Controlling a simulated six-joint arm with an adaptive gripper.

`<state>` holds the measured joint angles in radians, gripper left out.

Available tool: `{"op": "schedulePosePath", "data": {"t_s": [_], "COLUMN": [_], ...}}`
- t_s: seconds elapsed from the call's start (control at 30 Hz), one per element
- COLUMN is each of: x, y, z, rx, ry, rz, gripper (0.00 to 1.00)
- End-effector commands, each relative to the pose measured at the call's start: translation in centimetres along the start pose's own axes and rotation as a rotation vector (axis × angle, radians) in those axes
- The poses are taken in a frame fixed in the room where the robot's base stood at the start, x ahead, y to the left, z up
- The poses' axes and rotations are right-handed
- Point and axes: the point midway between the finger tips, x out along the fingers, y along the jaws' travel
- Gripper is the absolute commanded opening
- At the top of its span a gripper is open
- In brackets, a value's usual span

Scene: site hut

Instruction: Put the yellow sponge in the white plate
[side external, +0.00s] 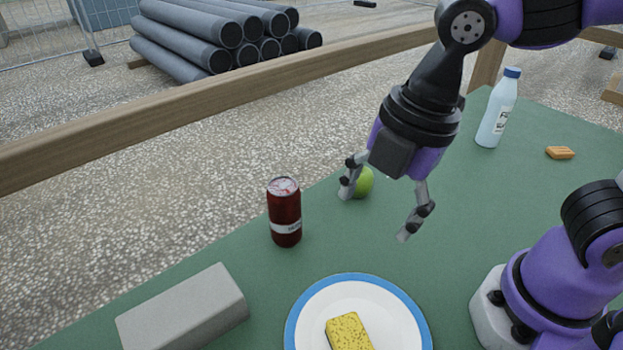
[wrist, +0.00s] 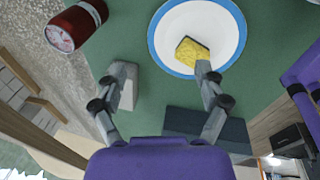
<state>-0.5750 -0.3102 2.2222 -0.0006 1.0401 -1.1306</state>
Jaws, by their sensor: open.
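The yellow sponge (side external: 348,331) lies on the white plate (side external: 309,312), which has a blue rim, at the bottom middle of the side view. The wrist view also shows the sponge (wrist: 190,50) resting inside the plate (wrist: 221,22), with a dark layer along one edge. My gripper (side external: 378,212) is open and empty, raised above the table behind the plate. In the wrist view its two fingers (wrist: 160,84) are spread apart, and the tip of the right one overlaps the view of the sponge's edge.
A dark red can (side external: 285,214) stands left of my gripper. A green apple (side external: 364,182) is behind the fingers. A grey block (side external: 184,312) lies at front left. A white bottle (side external: 498,112) and a small orange object (side external: 560,153) are at back right. Green table (side external: 455,215) between is clear.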

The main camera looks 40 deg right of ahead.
Motion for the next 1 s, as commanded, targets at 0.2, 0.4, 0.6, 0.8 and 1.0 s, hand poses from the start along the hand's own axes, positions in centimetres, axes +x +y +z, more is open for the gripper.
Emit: {"op": "schedulePosePath", "data": {"t_s": [0.2, 0.4, 0.6, 0.8, 1.0], "x": [-2.2, -2.9, -3.0, -3.0, -3.0], "y": [0.3, -0.5, -0.6, -0.6, -0.6], "z": [8.8, 12.2, 12.5, 12.5, 12.5], "rx": [1.107, 1.605, 1.669, 1.665, 1.663], "ry": [0.071, 0.15, 0.162, 0.161, 0.161], "rz": [0.233, 0.347, 0.358, 0.357, 0.357], "gripper": [0.82, 0.82, 0.82, 0.82, 0.82]}}
